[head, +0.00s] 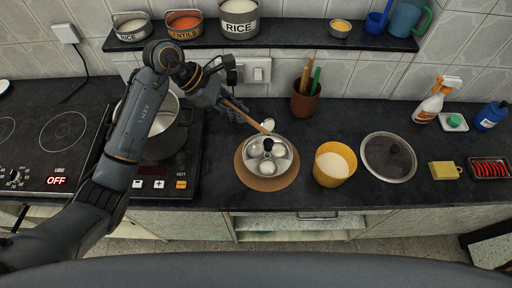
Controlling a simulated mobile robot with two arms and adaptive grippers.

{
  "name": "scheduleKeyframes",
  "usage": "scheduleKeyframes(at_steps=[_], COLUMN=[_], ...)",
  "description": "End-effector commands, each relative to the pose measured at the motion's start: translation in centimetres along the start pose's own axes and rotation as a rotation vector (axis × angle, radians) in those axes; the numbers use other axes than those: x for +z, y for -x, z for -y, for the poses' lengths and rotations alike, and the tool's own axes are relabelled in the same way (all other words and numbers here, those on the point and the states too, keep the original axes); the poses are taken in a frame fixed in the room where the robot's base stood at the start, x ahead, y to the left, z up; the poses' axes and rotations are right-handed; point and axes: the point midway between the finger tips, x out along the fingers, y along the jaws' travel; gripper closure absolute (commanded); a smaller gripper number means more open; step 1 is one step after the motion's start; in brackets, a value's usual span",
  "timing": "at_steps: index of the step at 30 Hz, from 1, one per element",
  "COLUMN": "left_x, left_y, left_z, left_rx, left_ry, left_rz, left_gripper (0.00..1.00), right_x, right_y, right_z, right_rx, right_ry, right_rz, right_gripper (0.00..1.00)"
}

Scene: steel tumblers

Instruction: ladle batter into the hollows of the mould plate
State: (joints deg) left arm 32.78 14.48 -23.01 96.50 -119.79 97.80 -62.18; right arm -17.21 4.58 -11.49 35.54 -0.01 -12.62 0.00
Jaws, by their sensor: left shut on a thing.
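The mould plate (281,163) is a round steel plate with hollows around a black centre knob, on a round brown mat (247,181). Some hollows look pale, as if holding batter; glare makes it hard to tell which. My left gripper (226,102) is shut on the wooden handle of the ladle (242,112), behind and left of the plate. The ladle slants down to the right, its bowl (267,125) at the plate's back edge; its exact height and contents are unclear. A yellow tub (335,178) of pale batter (333,164) stands right of the plate. My right gripper is out of view.
A steel pot (165,118) stands on the hob at left, partly behind my left arm. A brown utensil pot (305,103) stands behind the plate. A round lid (388,157), a yellow sponge (445,171) and a spray bottle (431,103) are at right. A shelf hangs above.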

Motion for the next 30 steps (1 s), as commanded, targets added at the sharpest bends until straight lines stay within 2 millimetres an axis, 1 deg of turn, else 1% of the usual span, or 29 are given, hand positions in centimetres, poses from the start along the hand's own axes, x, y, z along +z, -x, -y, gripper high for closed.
scheduleKeyframes(at_steps=[11, 12, 30], left_x=[-1.8, -2.0, -3.5], left_y=[0.6, 0.4, -0.2], left_z=[0.4, 0.5, 0.8], left_rx=[0.022, 0.023, 0.042], left_ry=[0.001, 0.0, 0.001], left_rz=[0.092, 0.095, 0.178], left_gripper=[1.0, 1.0, 1.0], right_x=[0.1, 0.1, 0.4], right_y=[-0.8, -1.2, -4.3], right_z=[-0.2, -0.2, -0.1], right_rx=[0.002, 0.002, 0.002], right_ry=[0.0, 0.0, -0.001], right_rz=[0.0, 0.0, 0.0], right_gripper=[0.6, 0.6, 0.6])
